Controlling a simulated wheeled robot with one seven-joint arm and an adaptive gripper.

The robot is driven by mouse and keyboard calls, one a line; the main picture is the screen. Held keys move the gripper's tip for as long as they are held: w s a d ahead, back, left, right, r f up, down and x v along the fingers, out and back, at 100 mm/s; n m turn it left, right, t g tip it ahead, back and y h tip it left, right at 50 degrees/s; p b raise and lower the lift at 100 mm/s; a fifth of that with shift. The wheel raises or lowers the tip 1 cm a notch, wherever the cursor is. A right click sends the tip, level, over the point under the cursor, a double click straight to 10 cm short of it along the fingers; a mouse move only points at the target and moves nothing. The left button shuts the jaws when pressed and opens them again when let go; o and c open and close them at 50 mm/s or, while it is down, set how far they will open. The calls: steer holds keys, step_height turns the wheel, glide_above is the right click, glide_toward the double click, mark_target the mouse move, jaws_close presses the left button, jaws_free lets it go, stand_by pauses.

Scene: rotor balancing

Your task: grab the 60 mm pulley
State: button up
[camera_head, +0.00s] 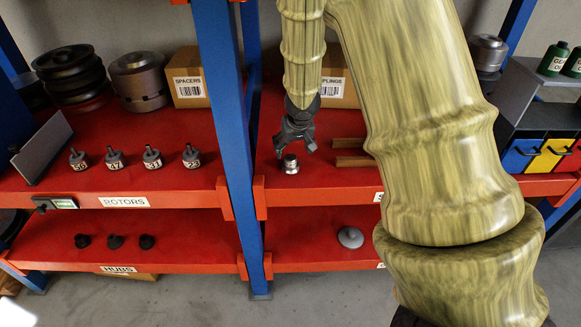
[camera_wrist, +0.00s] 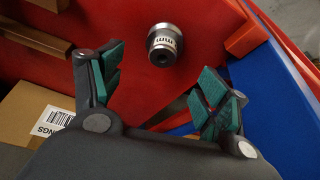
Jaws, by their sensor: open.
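A small silver metal piece with a stepped top (camera_head: 290,164) stands on the upper red shelf, right of the blue post. Nothing is between the pads.
The blue post (camera_head: 232,130) stands close left of the gripper. Wooden bars (camera_head: 350,152) lie to the right, and a carton (camera_head: 333,92) stands behind. Labelled rotors (camera_head: 115,159) stand left of the post. A grey disc (camera_head: 350,237) lies on the lower shelf.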

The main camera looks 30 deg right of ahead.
mark_target(291, 157)
steer(key=shift+b+x, duration=0.75)
steer(key=shift+x, duration=0.75)
steer(key=b+x, duration=0.3)
steer(key=shift+a+f, duration=0.15)
steer(key=shift+f, duration=0.25)
steer(key=shift+w+f+b, duration=0.3)
steer(key=shift+f+b, duration=0.35)
steer(key=shift+b, duration=0.05)
steer(key=c, duration=1.2)
